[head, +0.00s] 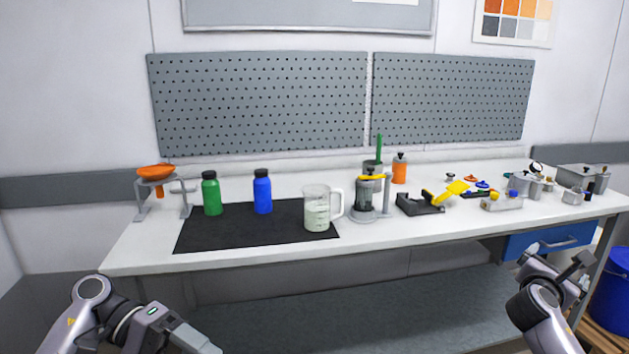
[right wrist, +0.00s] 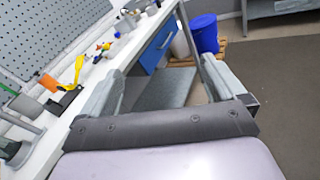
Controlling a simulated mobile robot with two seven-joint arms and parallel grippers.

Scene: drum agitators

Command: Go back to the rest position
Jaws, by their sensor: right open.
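My right gripper (head: 556,262) is at the lower right of the head view, in front of the workbench (head: 270,255) and below its top. In the right wrist view its two fingers (right wrist: 165,85) stand wide apart with nothing between them. My left arm comes in at the lower left of the head view, below the bench's front edge.
On a black mat (head: 200,238) or behind it stand a green bottle (head: 212,195), a blue bottle (head: 262,193) and a clear jug (head: 317,212). A blue drawer (head: 550,240) is near my right gripper. A blue bucket (head: 612,300) stands at right.

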